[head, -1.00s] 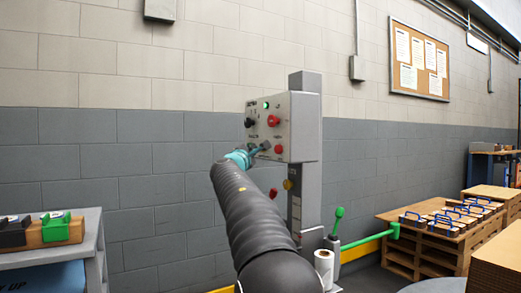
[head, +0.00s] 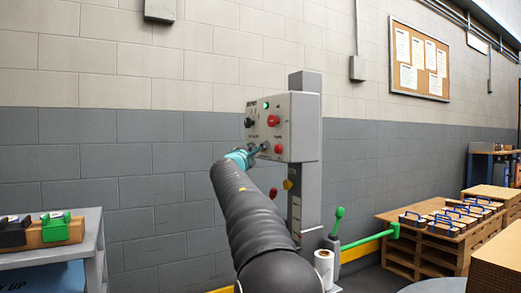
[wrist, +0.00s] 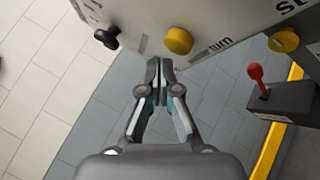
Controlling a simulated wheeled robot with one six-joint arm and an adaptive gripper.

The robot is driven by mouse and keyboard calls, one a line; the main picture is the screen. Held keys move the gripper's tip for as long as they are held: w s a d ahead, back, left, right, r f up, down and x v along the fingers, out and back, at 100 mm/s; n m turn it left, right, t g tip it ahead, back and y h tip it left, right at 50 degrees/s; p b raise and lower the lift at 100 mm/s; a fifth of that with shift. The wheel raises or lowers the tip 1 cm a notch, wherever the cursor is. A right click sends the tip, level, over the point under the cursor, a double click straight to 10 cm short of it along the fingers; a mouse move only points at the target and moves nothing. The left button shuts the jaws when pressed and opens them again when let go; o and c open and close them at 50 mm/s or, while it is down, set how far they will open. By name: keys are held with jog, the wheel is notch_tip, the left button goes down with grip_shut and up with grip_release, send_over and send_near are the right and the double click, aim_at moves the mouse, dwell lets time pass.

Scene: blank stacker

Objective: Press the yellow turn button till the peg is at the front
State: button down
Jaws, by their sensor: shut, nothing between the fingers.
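The yellow turn button (wrist: 179,40) is on the face of the control box, with the word "turn" printed beside it in the wrist view. My gripper (wrist: 160,65) is shut and empty. Its fingertips are just below and left of the button in that view; whether they touch the box face I cannot tell. In the head view my gripper (head: 262,149) is at the lower front of the control box (head: 304,127), and the turn button cannot be made out there. I do not see the peg in either view.
The box also has a black knob (head: 249,122), a red knob (head: 273,120), a red button (head: 279,149) and a lit green lamp (head: 266,105). A green-handled lever (head: 338,214) stands right of the post. A grey cart (head: 88,243) is at left, pallets (head: 420,255) at right.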

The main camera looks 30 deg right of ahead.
jog(key=shift+d, duration=0.1)
jog(key=shift+d, duration=0.35)
